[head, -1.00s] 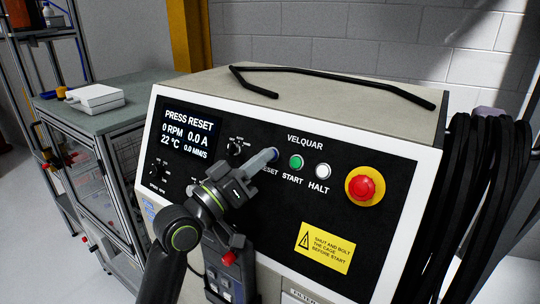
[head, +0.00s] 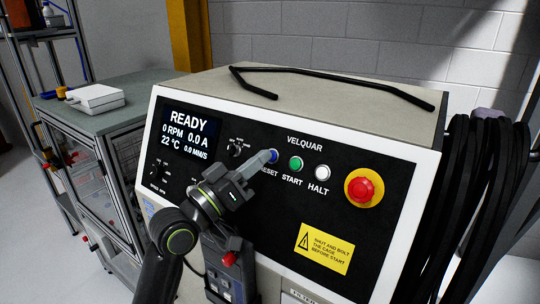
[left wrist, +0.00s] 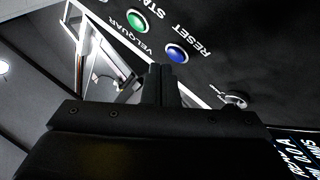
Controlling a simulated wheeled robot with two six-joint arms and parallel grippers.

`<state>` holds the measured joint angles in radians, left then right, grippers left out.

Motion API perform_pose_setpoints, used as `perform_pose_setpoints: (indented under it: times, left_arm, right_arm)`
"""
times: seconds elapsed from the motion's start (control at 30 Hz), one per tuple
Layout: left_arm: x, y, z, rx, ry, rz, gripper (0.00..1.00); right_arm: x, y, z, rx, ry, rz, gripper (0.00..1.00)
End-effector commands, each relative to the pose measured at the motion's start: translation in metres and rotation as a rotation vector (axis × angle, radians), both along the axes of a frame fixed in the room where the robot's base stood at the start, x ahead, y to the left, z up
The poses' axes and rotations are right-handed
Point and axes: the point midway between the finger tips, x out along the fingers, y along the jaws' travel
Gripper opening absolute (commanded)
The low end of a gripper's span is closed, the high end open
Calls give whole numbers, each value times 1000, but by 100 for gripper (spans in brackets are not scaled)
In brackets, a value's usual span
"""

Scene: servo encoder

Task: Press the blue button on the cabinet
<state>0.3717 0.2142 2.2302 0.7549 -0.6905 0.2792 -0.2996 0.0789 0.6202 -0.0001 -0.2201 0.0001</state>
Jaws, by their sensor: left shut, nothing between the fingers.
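The cabinet (head: 330,95) has a black front panel. Its blue button (head: 273,156), labelled RESET, sits left of the green START button (head: 296,163) and the white HALT button (head: 322,172). My left gripper (head: 268,158) is shut and empty, its tip just in front of the blue button's lower left side. In the left wrist view the blue button (left wrist: 177,53) shows whole, a little apart from the shut fingers (left wrist: 161,80). The display (head: 189,132) reads READY, 0 RPM, 0.0 A. My right gripper is not in view.
A red emergency knob (head: 361,188) on a yellow base is at the panel's right. A yellow warning label (head: 323,248) is below it. Dark knobs (head: 235,147) are on the left. A black handle (head: 330,77) lies along the top. Black cables (head: 480,190) hang at right.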

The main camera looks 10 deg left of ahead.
Motion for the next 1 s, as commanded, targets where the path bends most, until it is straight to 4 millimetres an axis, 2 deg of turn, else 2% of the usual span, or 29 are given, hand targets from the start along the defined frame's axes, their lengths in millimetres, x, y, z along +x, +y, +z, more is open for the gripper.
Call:
perform_pose_setpoints:
  times: [0.4,0.6,1.0]
  left_arm:
    - [-34,13,20,1,1,1,0]
    - [-47,17,26,1,1,1,0]
    - [-50,18,25,0,0,0,0]
  right_arm:
    - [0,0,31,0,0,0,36]
    - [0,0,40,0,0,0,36]
    - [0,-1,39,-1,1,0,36]
